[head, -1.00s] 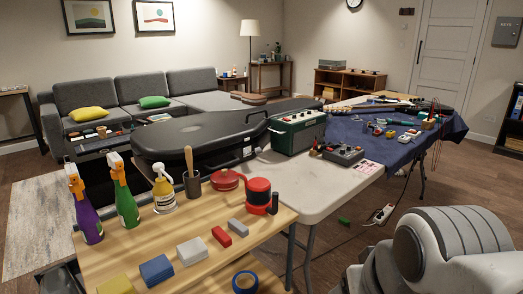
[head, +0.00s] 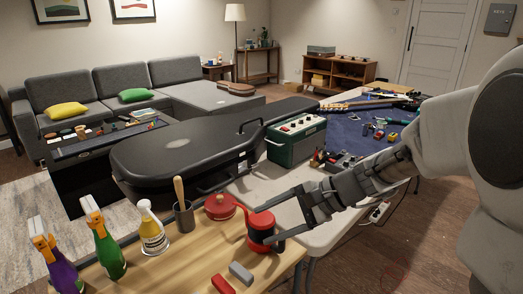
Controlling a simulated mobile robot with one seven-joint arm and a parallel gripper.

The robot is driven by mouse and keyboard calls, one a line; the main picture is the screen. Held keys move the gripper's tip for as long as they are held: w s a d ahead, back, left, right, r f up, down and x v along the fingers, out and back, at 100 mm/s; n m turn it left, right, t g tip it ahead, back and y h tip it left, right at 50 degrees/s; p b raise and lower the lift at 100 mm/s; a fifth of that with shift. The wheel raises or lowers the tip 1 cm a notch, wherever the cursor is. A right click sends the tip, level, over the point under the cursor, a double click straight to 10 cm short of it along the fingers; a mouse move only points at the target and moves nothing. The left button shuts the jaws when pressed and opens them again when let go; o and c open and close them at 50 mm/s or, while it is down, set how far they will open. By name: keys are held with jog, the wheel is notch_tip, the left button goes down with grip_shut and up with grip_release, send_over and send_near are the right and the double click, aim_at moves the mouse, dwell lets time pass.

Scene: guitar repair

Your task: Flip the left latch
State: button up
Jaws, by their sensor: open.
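A closed black guitar case (head: 190,150) lies on the white folding table in the head view, with a handle (head: 252,136) standing up at its near right side. Small fittings show along its near side, but they are too small and dark to tell which is the left latch or how it is set. My gripper (head: 275,220) is open, fingers pointing left, in front of and to the right of the case. Nothing shows held.
A green amplifier (head: 296,139) stands right of the case.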

jog(key=w+m+y, duration=0.1)
jog(key=w, duration=0.1)
jog(key=w+m+t+y+p, duration=0.1)
jog(key=w+m, duration=0.1)
jog(key=w, duration=0.1)
jog(key=w+m+t, duration=0.1)
jog(key=w, duration=0.2)
jog(key=shift+d+f+m+y+p, duration=0.25)
jog(key=shift+d+m+y+p, duration=0.05)
jog(key=shift+y, duration=0.1)
jog(key=w+d+f+m+t, duration=0.1)
jog(key=w+d+m+t, duration=0.1)
jog(key=w+m, duration=0.15)
jog(key=m+t+p, duration=0.2)
jog(key=m+t, duration=0.5)
jog(key=m, duration=0.1)
send_near(257, 170)
jog(key=b+x, duration=0.3)
jog(key=x, duration=0.5)
jog(key=shift+w+a+r, duration=0.1)
jog(key=shift+w+a, duration=0.15)
grip_shut()
